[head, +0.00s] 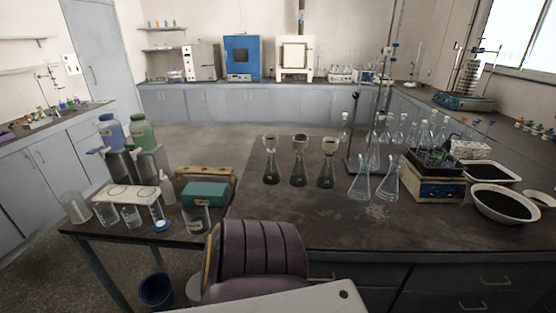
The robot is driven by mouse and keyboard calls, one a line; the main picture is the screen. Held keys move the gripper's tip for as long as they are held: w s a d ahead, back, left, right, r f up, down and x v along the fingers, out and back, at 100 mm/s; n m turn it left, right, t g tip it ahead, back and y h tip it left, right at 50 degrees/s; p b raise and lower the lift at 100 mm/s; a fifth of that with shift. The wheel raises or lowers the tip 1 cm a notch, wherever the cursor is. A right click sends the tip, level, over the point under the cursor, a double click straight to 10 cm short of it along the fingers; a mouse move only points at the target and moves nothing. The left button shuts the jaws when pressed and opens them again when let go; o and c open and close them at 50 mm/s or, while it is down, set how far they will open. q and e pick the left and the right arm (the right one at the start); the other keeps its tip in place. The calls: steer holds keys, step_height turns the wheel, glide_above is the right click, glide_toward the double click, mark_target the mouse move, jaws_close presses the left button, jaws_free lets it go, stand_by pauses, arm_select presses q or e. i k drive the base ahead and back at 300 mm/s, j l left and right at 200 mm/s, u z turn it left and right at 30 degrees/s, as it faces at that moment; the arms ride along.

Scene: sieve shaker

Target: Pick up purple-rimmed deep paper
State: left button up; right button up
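Three conical flasks stand in a row on the dark bench (330,212), each with a funnel-like top. The top of the middle one shows a dark purple rim (300,138); it looks like the purple-rimmed paper, but its depth and how it sits are too small to tell. The left top (270,141) and right top (330,144) look pale, without a purple rim. Neither of my grippers is in view.
Two empty conical flasks (360,183) and a tall stand are right of the row. A balance (438,188) and dark-filled bowls (505,205) are farther right. A chair-like padded thing (255,250) is at the front. Bench space before the flasks is clear.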

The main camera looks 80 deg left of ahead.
mark_target(300, 141)
steer(key=u, duration=2.4)
